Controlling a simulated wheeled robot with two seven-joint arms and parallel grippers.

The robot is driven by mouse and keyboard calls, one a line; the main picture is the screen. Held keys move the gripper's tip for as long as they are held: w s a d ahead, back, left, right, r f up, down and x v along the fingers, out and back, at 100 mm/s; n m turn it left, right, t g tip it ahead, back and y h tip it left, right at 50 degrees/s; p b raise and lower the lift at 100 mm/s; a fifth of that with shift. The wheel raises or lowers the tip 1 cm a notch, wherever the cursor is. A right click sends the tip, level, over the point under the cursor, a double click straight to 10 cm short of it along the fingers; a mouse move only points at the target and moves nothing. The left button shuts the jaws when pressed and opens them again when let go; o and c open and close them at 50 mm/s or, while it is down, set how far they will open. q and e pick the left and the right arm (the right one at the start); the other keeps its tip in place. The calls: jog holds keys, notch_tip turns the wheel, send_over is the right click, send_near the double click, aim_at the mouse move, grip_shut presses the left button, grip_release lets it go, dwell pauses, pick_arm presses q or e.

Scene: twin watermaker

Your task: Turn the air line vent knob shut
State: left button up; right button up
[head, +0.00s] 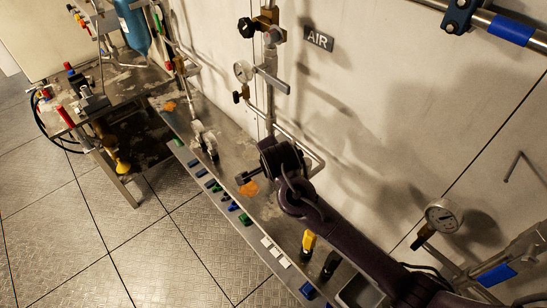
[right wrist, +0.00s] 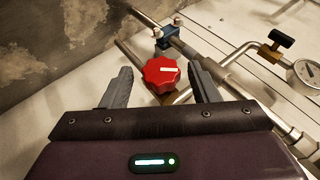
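A red, scalloped knob (right wrist: 160,75) with a white pointer mark shows in the right wrist view. It sits on a pipe, and its mark lies nearly level across the picture. The fingers of my right gripper (right wrist: 161,87) are open, one on each side of the knob, with a gap visible on both sides. In the head view my right gripper (head: 246,179) reaches in from the lower right, below the AIR sign (head: 318,39). The red knob cannot be made out there and seems hidden by the gripper. My left gripper is not in view.
A pressure gauge (right wrist: 307,71) and a brass valve with a black handle (right wrist: 281,40) are on the pipe beside the knob. A blue clamp (right wrist: 175,44) is behind it. A steel ledge (head: 215,155) with coloured tags runs along the wall. The left floor is clear.

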jog(key=b+v, duration=0.1)
jog(key=v, duration=0.7)
jog(key=shift+b, duration=0.35)
jog(key=shift+w, duration=0.1)
